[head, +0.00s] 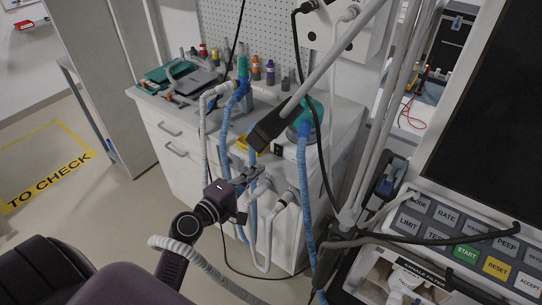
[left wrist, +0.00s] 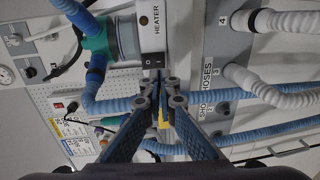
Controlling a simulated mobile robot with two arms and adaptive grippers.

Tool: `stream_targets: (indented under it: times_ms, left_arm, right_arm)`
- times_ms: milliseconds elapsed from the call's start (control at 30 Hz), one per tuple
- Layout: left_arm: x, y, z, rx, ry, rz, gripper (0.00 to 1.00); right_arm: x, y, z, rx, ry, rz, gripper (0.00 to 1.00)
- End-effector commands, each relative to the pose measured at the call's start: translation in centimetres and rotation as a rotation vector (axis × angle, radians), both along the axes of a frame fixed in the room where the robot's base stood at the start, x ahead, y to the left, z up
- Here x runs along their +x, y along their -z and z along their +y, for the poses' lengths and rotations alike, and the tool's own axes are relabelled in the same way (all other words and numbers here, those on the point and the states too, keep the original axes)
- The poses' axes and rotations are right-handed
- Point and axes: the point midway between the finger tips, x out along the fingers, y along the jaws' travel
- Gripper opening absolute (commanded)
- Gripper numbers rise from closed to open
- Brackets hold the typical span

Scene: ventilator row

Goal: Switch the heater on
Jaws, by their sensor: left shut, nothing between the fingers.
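The heater (left wrist: 153,30) is a white-fronted box marked HEATER, beside a clear chamber with a teal top. Its small black rocker switch (left wrist: 153,60) shows just ahead of the fingertips in the left wrist view. I cannot tell which way the rocker is tipped. In the head view the heater's front (head: 279,153) shows partly behind a grey support arm. My left gripper (head: 254,174) is shut and empty, in front of and a little below the heater. Its fingertips (left wrist: 162,82) lie close to the switch; whether they touch it is unclear.
Blue hoses (head: 306,190) and white hoses hang close around the gripper. A grey support arm (head: 310,90) crosses above it. A hose panel (left wrist: 220,75) is to the right in the left wrist view. A ventilator keypad (head: 460,240) stands at right. The floor at left is clear.

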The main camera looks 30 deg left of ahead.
Motion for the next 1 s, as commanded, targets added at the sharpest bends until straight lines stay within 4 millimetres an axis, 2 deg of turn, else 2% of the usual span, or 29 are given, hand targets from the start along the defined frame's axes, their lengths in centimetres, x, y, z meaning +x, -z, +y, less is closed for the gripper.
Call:
stream_targets:
  times_ms: [33,200,400,600,1000]
  left_arm:
    - [1.1,-0.3,-0.2,-0.002,0.001,-0.003,0.00]
    - [4.1,0.2,-0.6,-0.001,0.000,-0.002,0.00]
    - [6.3,0.7,-0.9,-0.002,0.000,-0.001,0.00]
    - [7.0,0.9,-1.0,0.000,0.000,0.000,0.00]
    - [7.0,1.1,-1.0,0.000,0.000,-0.003,0.00]
  right_arm:
    - [0.0,-0.5,0.0,0.000,0.000,0.000,0.43]
    - [0.0,-1.0,-0.1,-0.001,0.000,0.001,0.43]
    - [0.0,-1.3,-0.1,-0.001,0.000,0.001,0.43]
    - [0.0,-1.4,-0.1,-0.001,0.000,0.001,0.43]
    - [0.0,-1.0,-0.1,-0.001,0.000,0.000,0.43]
